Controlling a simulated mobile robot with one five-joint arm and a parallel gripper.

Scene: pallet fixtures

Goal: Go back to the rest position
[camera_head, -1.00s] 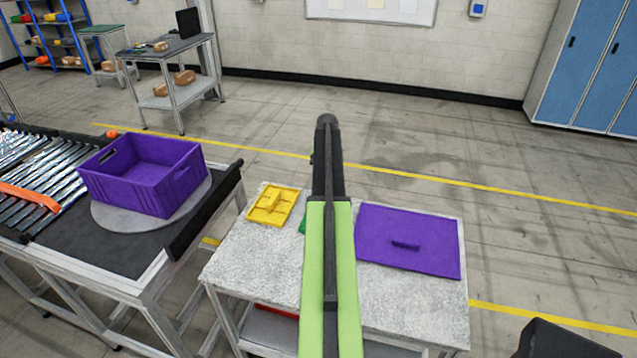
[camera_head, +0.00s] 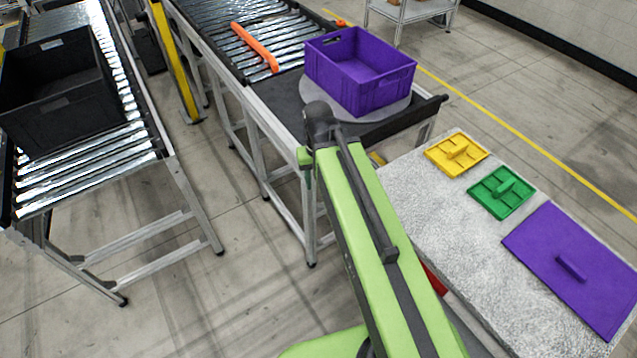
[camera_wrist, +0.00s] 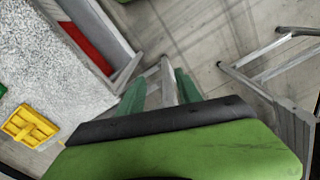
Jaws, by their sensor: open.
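My gripper (camera_wrist: 158,90) shows in the wrist view with its two green fingers apart and nothing between them. It points down over the floor beside the speckled table (camera_wrist: 70,95), near a metal leg. In the head view my green and black arm reaches up toward the conveyor end, left of the speckled table (camera_head: 430,215); the fingers are not clearly seen there. A yellow fixture (camera_head: 457,153), a green fixture (camera_head: 502,192) and a purple lid-like plate (camera_head: 575,268) with a handle lie on that table. The yellow fixture also shows in the wrist view (camera_wrist: 28,126).
An open purple crate (camera_head: 380,95) stands on a round grey plate at the conveyor end, beyond my arm. An orange bar (camera_head: 255,47) lies across the rollers. A black crate (camera_head: 60,95) is on the left conveyor. A red object (camera_wrist: 88,42) sits under the table. Floor between is clear.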

